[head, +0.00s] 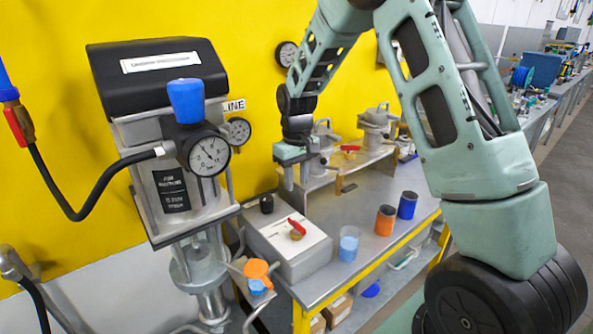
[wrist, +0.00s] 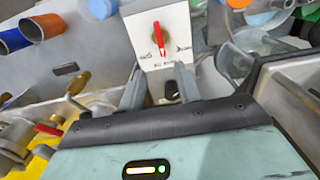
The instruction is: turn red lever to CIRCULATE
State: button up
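A red lever (head: 297,227) with a brass hub sits on top of a pale box (head: 305,263) on the bench. In the wrist view the lever (wrist: 160,40) stands nearly upright in the picture on a white panel (wrist: 177,22). Small marks lie to its left, right and below; their words are too small to read. My gripper (head: 299,183) hangs above and behind the box, apart from the lever. In the wrist view its two fingers (wrist: 160,88) are spread, with a small black knob beyond the gap. It holds nothing.
A blue cup (head: 348,244), an orange cup (head: 385,220) and a dark blue cup (head: 407,205) stand right of the box. A gauge unit (head: 208,155) stands left. Metal pots (head: 376,122) with another red lever (head: 350,148) are behind.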

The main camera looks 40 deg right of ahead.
jog(key=shift+r, duration=1.8)
jog(key=s+a+t, duration=0.1)
jog(key=s+a, duration=0.4)
jog(key=s, duration=0.4)
jog(key=s+a+t, duration=0.2)
jog(key=s+a, duration=0.2)
jog(key=s, duration=0.5)
jog(key=s+a+r+n+g, duration=0.1)
jog(key=s+a+n, duration=0.2)
jog(key=s+a, duration=0.3)
jog(key=s+a+r+n+g, duration=0.1)
jog(key=s+a+n+g, duration=0.1)
jog(key=s+a+n, duration=0.2)
jog(key=s+a, duration=0.3)
jog(key=a, duration=0.4)
jog(key=shift+a+y, duration=0.2)
jog(key=shift+y, duration=0.1)
